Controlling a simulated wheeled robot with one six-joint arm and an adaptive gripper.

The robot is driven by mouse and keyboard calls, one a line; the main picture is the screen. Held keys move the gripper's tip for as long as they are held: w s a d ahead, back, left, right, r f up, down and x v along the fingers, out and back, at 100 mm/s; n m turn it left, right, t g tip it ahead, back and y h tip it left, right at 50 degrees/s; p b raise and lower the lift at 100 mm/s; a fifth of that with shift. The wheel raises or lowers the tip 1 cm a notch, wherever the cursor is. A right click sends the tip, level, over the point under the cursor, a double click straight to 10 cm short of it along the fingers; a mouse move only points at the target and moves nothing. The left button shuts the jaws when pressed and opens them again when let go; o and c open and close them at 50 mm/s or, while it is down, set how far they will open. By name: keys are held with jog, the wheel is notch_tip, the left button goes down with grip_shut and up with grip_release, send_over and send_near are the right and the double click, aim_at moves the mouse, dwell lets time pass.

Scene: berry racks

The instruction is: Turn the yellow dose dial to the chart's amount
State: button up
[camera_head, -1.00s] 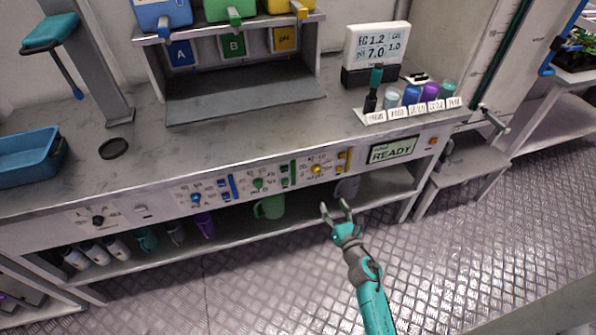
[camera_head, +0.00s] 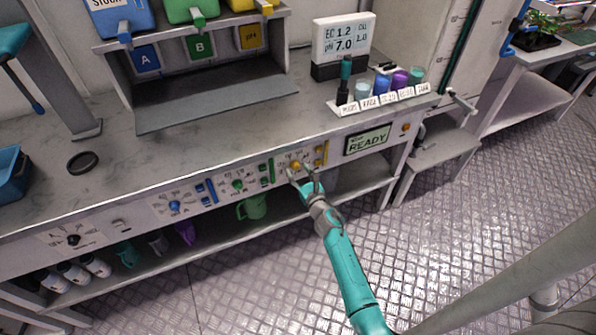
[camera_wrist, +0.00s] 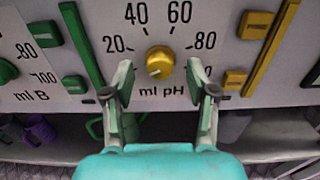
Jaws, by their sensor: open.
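The yellow dose dial (camera_wrist: 160,62) is on the front panel, above the "ml pH" label, with 20, 40, 60 and 80 marks around it. A pale mark on the dial points to the lower left, below the 20. It also shows small in the head view (camera_head: 295,165). My gripper (camera_wrist: 160,76) is open, with one finger on each side of the dial's lower part. I cannot tell whether the fingers touch it. In the head view my gripper (camera_head: 304,174) is at the panel by the dial. I cannot make out a dose chart.
A yellow slot strip with yellow buttons (camera_wrist: 255,25) is right of the dial; a green strip (camera_wrist: 80,40) is left. A READY screen (camera_head: 367,140) is farther right. A shelf with a green mug (camera_head: 252,207) lies below. A meter (camera_head: 343,42) stands on the bench.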

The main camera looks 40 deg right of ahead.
jog(key=shift+w, duration=0.3)
jog(key=shift+c, duration=0.3)
grip_shut()
